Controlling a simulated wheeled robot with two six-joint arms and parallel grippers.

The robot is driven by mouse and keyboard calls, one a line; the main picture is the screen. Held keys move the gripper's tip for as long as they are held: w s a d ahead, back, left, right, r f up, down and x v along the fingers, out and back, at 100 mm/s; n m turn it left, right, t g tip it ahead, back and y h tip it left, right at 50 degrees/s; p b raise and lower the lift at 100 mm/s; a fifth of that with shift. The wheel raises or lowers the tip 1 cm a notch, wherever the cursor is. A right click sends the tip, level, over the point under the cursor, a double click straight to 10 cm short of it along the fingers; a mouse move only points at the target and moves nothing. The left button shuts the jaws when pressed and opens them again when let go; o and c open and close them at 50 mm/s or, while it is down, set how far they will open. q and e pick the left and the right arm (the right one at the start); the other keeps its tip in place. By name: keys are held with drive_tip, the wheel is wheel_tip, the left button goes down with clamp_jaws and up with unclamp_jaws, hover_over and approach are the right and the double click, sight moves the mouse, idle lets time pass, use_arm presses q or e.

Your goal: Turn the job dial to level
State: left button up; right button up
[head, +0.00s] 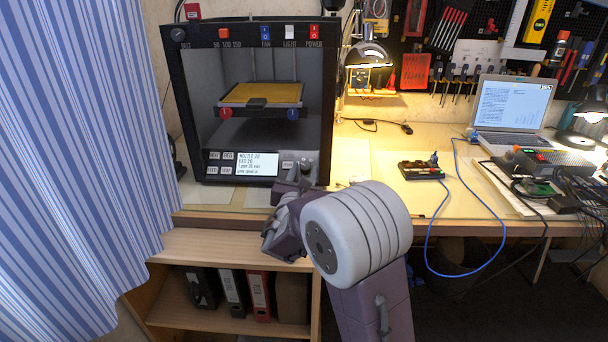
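The black 3D printer (325,100) stands on the left end of the bench. Its lower front panel has a lit text screen (258,164) with small label plates beside it. A small grey knob at the panel's right, which may be the job dial (308,160), is partly covered by my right gripper. Its pointer cannot be read. My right gripper (297,177) is at the panel's lower right corner, just below and in front of the knob. Whether it touches the knob, and how its fingers are set, cannot be told. My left gripper is not in view.
The printer's top strip has a round dial (178,35) and coloured switches (313,32). A striped curtain (70,150) hangs at the left. A desk lamp (368,55) stands right of the printer. A laptop (512,105), electronics and cables fill the bench's right side.

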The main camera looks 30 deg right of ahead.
drive_tip(key=shift+w+d, duration=0.35)
drive_tip(key=shift+w, duration=0.05)
clamp_jaws()
